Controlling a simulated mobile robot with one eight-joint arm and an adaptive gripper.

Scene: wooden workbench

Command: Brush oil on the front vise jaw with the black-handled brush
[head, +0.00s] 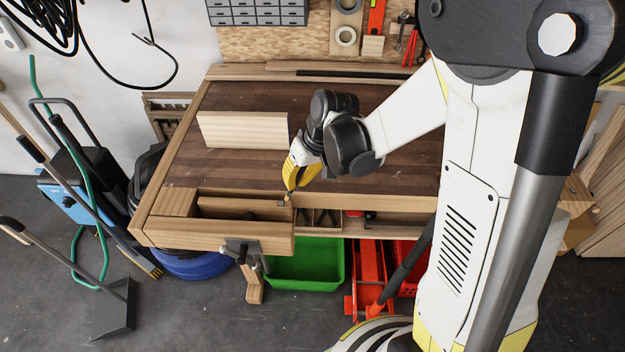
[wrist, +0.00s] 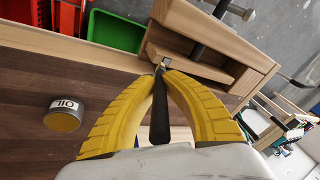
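My gripper (head: 290,187) reaches down over the bench's front edge at the right end of the vise. In the wrist view its yellow fingers (wrist: 160,76) are shut on the black-handled brush (wrist: 158,115). The brush's metal collar and tip point away from me, towards the vise. The front vise jaw (head: 210,239) is the thick wooden block along the bench's front left; it also shows in the wrist view (wrist: 228,40). The brush tip (head: 287,201) appears over the gap behind this jaw; I cannot tell whether it touches wood. Bristles are too small to make out.
A tin labelled OIL (wrist: 65,114) stands on the bench in the wrist view. A pale board (head: 243,130) stands on the bench top behind the vise. Below the front edge are a green bin (head: 306,268) and red stands (head: 369,268). The bench's middle is largely clear.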

